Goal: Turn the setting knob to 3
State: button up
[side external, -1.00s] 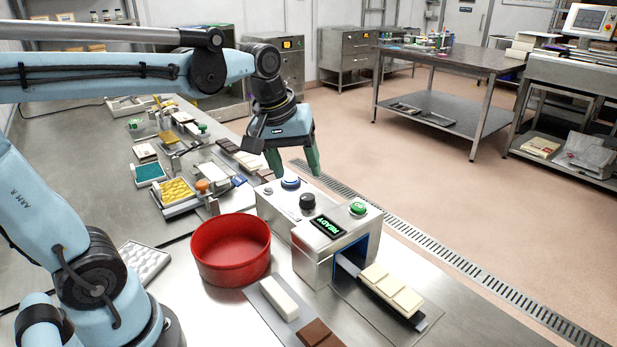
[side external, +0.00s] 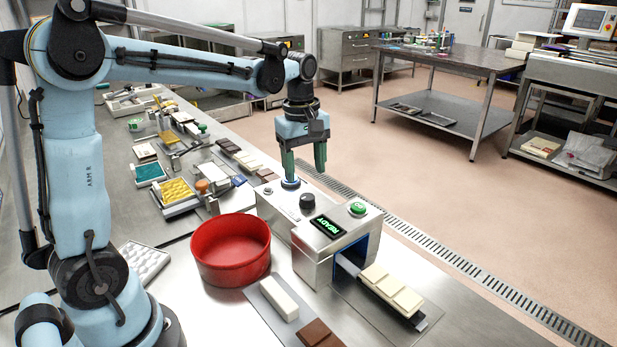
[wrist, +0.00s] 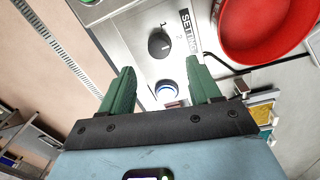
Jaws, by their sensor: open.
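The setting knob (side external: 307,201) is a round black knob on top of the steel machine (side external: 313,262). In the wrist view the knob (wrist: 159,44) lies just beyond my fingertips, beside a "SETTING" label. A pale pointer mark shows on it, with a small numeral nearby; I cannot tell its setting. My gripper (side external: 306,170) points down, open and empty, above the back end of the machine, apart from the knob. In the wrist view its green fingers (wrist: 160,69) frame a blue-ringed round button (wrist: 166,90). In the side view that button (side external: 291,183) is close to the left finger.
A green button (side external: 357,208) and a lit "READY" display (side external: 328,226) sit on the machine's front part. A red bowl (side external: 231,250) stands close to its left. Pale chocolate bars (side external: 391,288) lie at its outlet. Moulds and small tools crowd the bench behind; the floor to the right is open.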

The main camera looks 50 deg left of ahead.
aim_at(308, 196)
notch_tip(308, 196, down, 7)
jog(key=shift+w+r, duration=0.15)
jog(key=shift+r, duration=0.05)
dwell(0.3)
jog(key=c, duration=1)
jog(key=shift+c, duration=0.2)
jog(key=shift+m, duration=0.4)
jog(key=m, duration=1.1)
jog(key=shift+w, duration=0.15)
